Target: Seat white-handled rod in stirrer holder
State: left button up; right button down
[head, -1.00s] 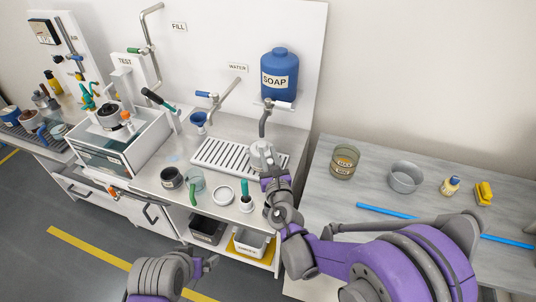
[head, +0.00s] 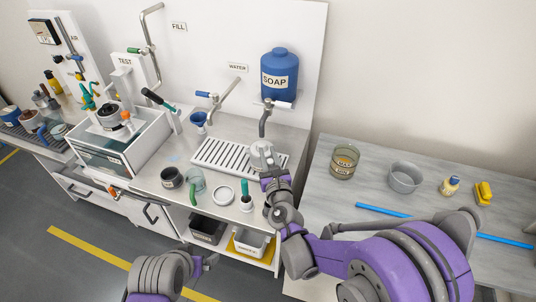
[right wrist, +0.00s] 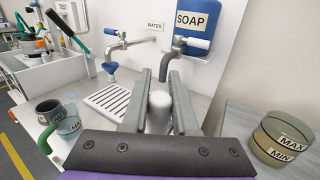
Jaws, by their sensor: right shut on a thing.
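My right gripper (head: 268,172) is over the counter in front of the drain grate. In the right wrist view its two grey fingers (right wrist: 160,100) are closed on a white, round-topped handle (right wrist: 159,112), which fits the white-handled rod. The rod's lower part is hidden. A small white holder (head: 246,205) with a green-handled tool (head: 245,188) upright in it stands on the counter, left of and nearer than my right gripper. I cannot tell if this is the stirrer holder. My left gripper (head: 206,263) is low at the front, away from the counter, its jaw opening unclear.
A drain grate (head: 220,158), dark mug (head: 171,178), glass cup (head: 194,182) and white round dish (head: 223,195) are left of my right gripper. A soap tank (head: 279,75) with a spout hangs behind. The right table holds a glass beaker (head: 344,162) and grey bowl (head: 405,177).

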pick_arm(q)
jog(key=shift+s+f, duration=0.2)
jog(key=shift+f, duration=0.15)
pick_arm(e)
notch_tip(320, 180, down, 7)
jog(key=shift+r, duration=0.15)
dwell(2.0)
jog(key=c, duration=0.6)
grip_release()
pick_arm(q)
jog(key=shift+s+f+b, duration=0.35)
jog(key=shift+f+b, duration=0.2)
jog(key=shift+f, duration=0.1)
jog(key=shift+s+f+b, duration=0.3)
jog(key=shift+f+b, duration=0.2)
jog(key=shift+f, duration=0.1)
pick_arm(e)
jog(key=v, duration=1)
jog(key=shift+s, duration=0.4)
jog(key=shift+d, duration=0.1)
